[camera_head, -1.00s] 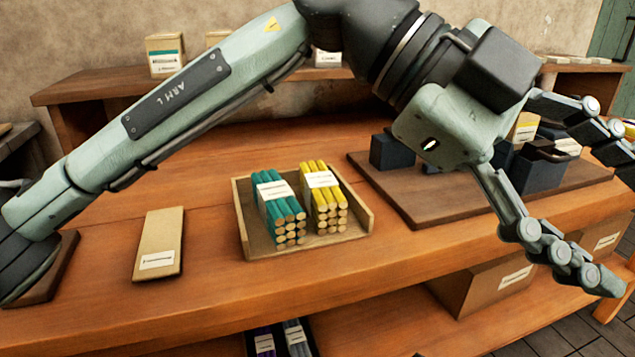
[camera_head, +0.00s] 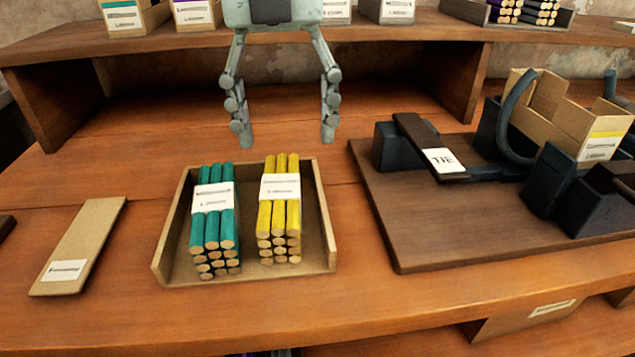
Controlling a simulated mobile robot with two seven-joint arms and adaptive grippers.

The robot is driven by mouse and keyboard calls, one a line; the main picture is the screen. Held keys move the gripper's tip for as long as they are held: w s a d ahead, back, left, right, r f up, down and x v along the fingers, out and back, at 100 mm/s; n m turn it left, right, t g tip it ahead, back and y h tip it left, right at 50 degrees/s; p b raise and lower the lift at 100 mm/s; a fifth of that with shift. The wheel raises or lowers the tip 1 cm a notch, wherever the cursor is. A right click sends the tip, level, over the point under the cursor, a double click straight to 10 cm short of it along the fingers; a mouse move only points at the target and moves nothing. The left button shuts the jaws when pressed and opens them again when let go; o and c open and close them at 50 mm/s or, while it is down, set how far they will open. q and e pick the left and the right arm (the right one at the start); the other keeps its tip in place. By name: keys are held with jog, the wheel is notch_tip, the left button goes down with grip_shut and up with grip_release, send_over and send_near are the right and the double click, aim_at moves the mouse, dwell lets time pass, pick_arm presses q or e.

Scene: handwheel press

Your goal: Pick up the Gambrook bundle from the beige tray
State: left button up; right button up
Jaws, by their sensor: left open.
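The beige tray (camera_head: 327,222) sits on the wooden bench, left of the middle. It holds a teal bundle of sticks (camera_head: 226,228) on its left and a yellow bundle (camera_head: 264,218) on its right, each with a white label band. The print is too small to read, so I cannot tell which is the Gambrook bundle. My left gripper (camera_head: 285,138) points down with its fingers spread wide and nothing between them. In the picture its fingertips show just above the tray's far edge, apart from both bundles. My right gripper is not in view.
A dark board (camera_head: 420,244) on the right bears a block marked TIE (camera_head: 445,160) and a cardboard box (camera_head: 560,125) among dark blocks. A flat tan box (camera_head: 80,245) lies left of the tray. A raised shelf (camera_head: 400,27) with labelled boxes runs behind.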

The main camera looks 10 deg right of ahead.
aim_at(280, 185)
pick_arm(q)
jog(key=shift+w+a+r, duration=0.2)
jog(key=shift+w+a, duration=0.2)
jog(key=shift+w, duration=0.05)
jog(key=shift+w+a+f, duration=0.1)
jog(key=shift+f, duration=0.05)
jog(key=f, duration=0.5)
jog(key=s+f, duration=0.1)
jog(key=f, duration=0.1)
jog(key=shift+a+f+p, duration=0.1)
jog(key=shift+f+p, duration=0.1)
jog(key=shift+p, duration=0.15)
jog(key=shift+w, duration=0.1)
jog(key=c, duration=1.4)
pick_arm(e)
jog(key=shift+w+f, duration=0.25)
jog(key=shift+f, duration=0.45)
